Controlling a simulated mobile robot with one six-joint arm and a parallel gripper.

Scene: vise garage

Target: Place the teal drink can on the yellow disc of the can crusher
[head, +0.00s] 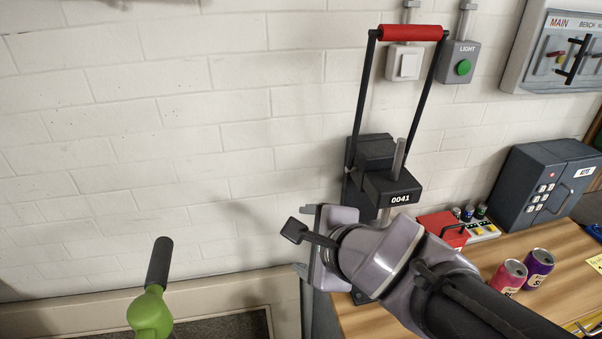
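The can crusher (391,190) stands against the wall, a black body marked 0041 with two long arms up to a red handle (411,33). Its lower part is hidden behind my arm, and its yellow disc does not show. No teal drink can is in view; my arm may cover part of the bench where it could stand. My gripper (309,240) is in front of and to the left of the crusher's lower part. Small grey parts show at its top and bottom edges, but I cannot tell its opening or whether it holds anything.
On the wooden bench (556,240) stand a pink can (508,278) and a purple can (538,268), close together. A red box (442,230), a battery charger (481,231) and a dark keypad safe (545,185) are behind. A green tool with black grip (151,305) is lower left.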

